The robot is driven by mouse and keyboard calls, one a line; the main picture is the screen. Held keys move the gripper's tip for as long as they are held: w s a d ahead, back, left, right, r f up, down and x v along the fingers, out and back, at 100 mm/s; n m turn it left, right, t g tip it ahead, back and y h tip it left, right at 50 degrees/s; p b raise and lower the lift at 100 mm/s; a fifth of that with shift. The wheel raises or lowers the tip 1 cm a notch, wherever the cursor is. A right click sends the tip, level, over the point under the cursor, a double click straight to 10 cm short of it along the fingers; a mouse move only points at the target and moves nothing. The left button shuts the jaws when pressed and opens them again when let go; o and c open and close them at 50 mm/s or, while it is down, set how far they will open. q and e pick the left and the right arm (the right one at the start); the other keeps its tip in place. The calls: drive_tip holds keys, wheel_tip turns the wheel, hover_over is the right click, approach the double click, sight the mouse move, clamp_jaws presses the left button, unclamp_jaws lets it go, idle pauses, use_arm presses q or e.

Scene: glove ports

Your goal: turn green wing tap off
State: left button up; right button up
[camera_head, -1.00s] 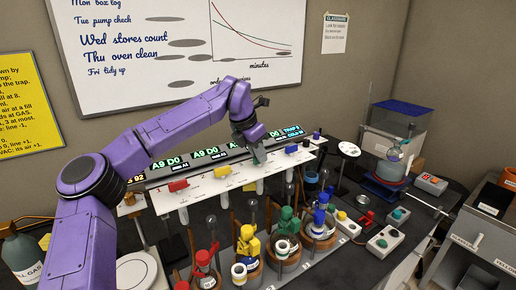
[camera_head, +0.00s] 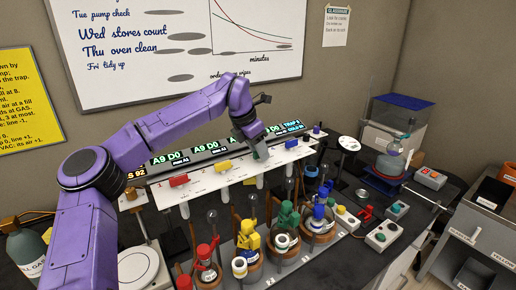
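The white panel (camera_head: 205,182) carries a row of coloured wing taps. A red tap (camera_head: 179,181), a yellow tap (camera_head: 223,166) and a blue tap (camera_head: 291,144) show. A small bit of the green wing tap (camera_head: 263,155) seems to show between the yellow and blue taps, mostly hidden. My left gripper (camera_head: 259,151) points down there, at or around it. I cannot tell whether its fingers are closed on the tap or which way the tap is turned. My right gripper is not in view.
Flasks with red (camera_head: 206,248), yellow (camera_head: 248,236), green (camera_head: 288,215) and blue (camera_head: 319,211) tops stand in front of the panel. Lit displays (camera_head: 168,159) run behind it. Small button boxes (camera_head: 383,236) lie to the right on the black bench.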

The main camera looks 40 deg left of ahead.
use_arm(q)
drive_tip(key=shift+r, duration=0.15)
drive_tip(key=b+v, duration=0.1)
drive_tip(key=v, duration=0.9)
drive_tip(key=shift+r, duration=0.15)
drive_tip(key=shift+s, duration=0.15)
